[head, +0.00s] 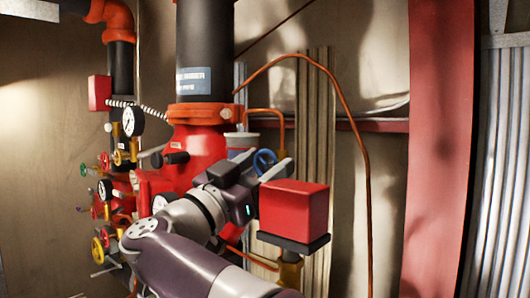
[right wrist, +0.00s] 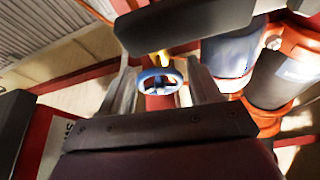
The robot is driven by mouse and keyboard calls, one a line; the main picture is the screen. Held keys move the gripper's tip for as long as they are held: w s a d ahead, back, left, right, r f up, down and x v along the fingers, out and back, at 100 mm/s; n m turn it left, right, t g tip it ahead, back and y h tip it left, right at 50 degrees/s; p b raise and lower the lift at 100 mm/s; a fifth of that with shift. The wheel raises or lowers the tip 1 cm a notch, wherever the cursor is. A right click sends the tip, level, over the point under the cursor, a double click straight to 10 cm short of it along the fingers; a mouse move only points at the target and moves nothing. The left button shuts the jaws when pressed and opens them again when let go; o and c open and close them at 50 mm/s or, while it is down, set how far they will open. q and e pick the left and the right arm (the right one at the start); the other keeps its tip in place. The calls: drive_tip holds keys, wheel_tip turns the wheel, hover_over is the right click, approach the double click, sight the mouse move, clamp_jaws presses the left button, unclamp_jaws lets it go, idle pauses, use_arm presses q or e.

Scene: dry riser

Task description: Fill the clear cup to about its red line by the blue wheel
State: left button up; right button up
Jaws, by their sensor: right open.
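The small blue wheel (head: 264,156) shows in the head view between the fingers of my right gripper (head: 261,164), left of the red box's top edge. In the right wrist view the blue wheel (right wrist: 159,73) lies between the two grey fingers of my right gripper (right wrist: 160,82). The fingers are apart, with a gap showing on each side of the wheel, so I see no grip on it. I cannot make out the clear cup or its red line in either view. My left gripper is not in view.
A red box (head: 294,209) on a dark base stands just right of my right gripper. A thick black pipe (head: 204,45) with a red valve body rises behind it. A thin copper pipe (head: 359,130) arches to the right. Gauges and several small wheels (head: 103,243) crowd the left.

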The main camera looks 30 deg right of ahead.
drive_tip(key=shift+w+d+r, duration=0.1)
drive_tip(key=shift+d, duration=0.05)
drive_tip(key=c, duration=0.7)
drive_tip(key=shift+f+b, duration=0.2)
drive_tip(key=shift+b, duration=0.15)
drive_tip(key=shift+r+m+g, duration=0.1)
drive_tip(key=shift+m+g, duration=0.2)
drive_tip(key=shift+m, duration=0.2)
drive_tip(key=o, duration=0.7)
drive_tip(key=b+v, duration=0.6)
drive_tip(key=v, duration=0.6)
drive_tip(key=shift+a, duration=0.2)
